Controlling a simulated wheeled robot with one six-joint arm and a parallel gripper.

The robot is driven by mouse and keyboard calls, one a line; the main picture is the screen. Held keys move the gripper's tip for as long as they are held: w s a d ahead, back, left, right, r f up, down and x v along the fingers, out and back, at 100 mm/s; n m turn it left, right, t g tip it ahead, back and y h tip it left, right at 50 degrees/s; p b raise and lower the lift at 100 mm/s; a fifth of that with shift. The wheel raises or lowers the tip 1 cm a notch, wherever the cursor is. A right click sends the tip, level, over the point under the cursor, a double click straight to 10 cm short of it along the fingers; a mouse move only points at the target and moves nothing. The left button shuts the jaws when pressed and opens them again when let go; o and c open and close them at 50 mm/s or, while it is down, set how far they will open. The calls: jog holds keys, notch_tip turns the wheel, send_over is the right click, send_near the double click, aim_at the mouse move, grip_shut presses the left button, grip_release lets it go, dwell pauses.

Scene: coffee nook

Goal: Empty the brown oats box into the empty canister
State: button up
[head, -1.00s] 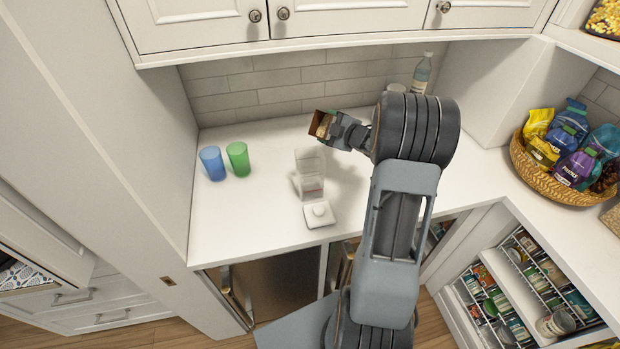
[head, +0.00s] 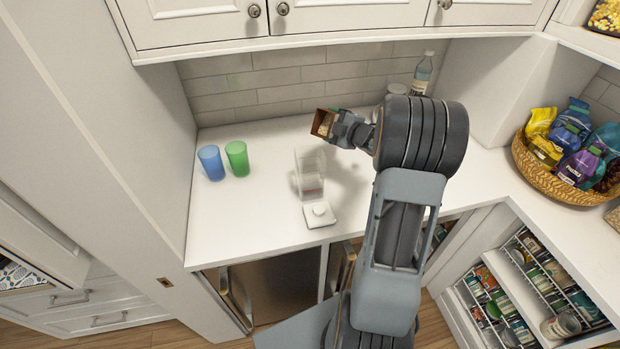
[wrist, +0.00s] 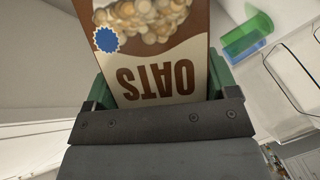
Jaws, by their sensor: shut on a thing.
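The brown oats box (head: 323,124) is in my gripper (head: 345,128), raised above the counter near the back wall. In the wrist view the box (wrist: 158,50) shows its OATS lettering upside down, and my gripper (wrist: 160,100) is shut on it. In the head view the box is tilted, its end facing left with pale contents showing inside. The clear canister (head: 309,173) stands on the counter, below and left of the box. It looks mostly see-through, with a pinkish patch near its base. A white square lid (head: 319,213) lies on the counter in front of it.
A blue cup (head: 211,162) and a green cup (head: 237,159) stand left of the canister. A clear bottle (head: 422,75) is at the back, behind my arm. A wicker basket of bags (head: 555,180) is at right. Upper cabinets (head: 330,18) overhang the counter.

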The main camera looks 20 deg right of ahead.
jog(key=shift+w+a, duration=0.1)
jog(key=shift+w, duration=0.05)
jog(key=shift+w+a, duration=0.45)
jog(key=shift+w, duration=0.35)
jog(key=shift+b, duration=0.45)
jog(key=shift+r, duration=0.2)
jog(key=shift+s+f+n+b, duration=0.1)
jog(key=shift+f+n+b, duration=0.4)
jog(key=shift+b, duration=0.65)
jog(key=shift+f+t+b, duration=0.2)
jog(key=shift+t+b, duration=0.1)
jog(key=shift+b, duration=0.25)
